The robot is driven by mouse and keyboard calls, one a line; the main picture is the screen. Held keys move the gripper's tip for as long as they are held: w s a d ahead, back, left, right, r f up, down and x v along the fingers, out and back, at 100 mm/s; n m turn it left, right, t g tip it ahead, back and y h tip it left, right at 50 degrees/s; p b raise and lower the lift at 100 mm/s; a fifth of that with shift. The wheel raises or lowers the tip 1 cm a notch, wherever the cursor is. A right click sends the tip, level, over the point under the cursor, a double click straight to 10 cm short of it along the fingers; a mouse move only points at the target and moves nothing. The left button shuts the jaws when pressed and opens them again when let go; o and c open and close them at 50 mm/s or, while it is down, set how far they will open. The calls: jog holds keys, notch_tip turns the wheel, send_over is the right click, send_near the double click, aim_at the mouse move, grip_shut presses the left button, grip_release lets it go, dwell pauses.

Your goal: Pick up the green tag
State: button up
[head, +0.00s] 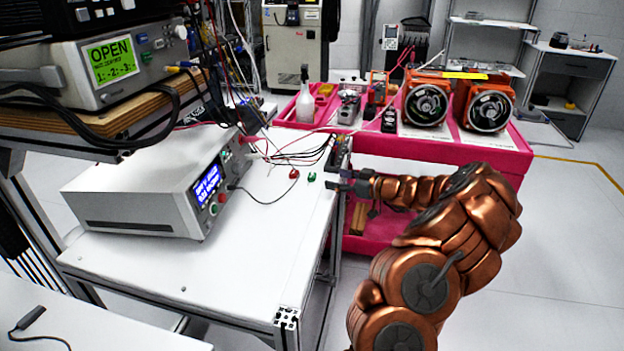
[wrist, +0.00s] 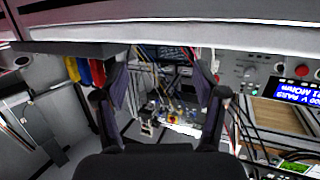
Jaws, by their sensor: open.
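The small green tag (head: 311,177) lies on the white tabletop (head: 265,250) in the head view, close to its right edge and just right of a small red tag (head: 294,174). My gripper (head: 331,179) reaches in from the right, with its fingertips just right of the green tag and apart from it in the picture. The height of the fingertips above the table is hard to tell. In the wrist view my gripper (wrist: 162,85) shows its two fingers spread wide with nothing held between them. I cannot make out the green tag in the wrist view.
A white instrument with a blue display (head: 208,186) stands left of the tags. Loose cables (head: 290,155) lie behind them. A pink cart (head: 450,150) with orange units stands behind my arm. The front of the tabletop is mostly clear.

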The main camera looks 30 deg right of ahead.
aim_at(313, 175)
jog(key=shift+a+p+x, duration=0.2)
jog(key=shift+p+x, duration=0.35)
jog(key=shift+x, duration=1.35)
jog(key=shift+a+p+x, duration=0.2)
jog(key=shift+p+x, duration=0.35)
jog(key=shift+x, duration=1.35)
jog(key=shift+s, duration=0.15)
jog(key=c, duration=1)
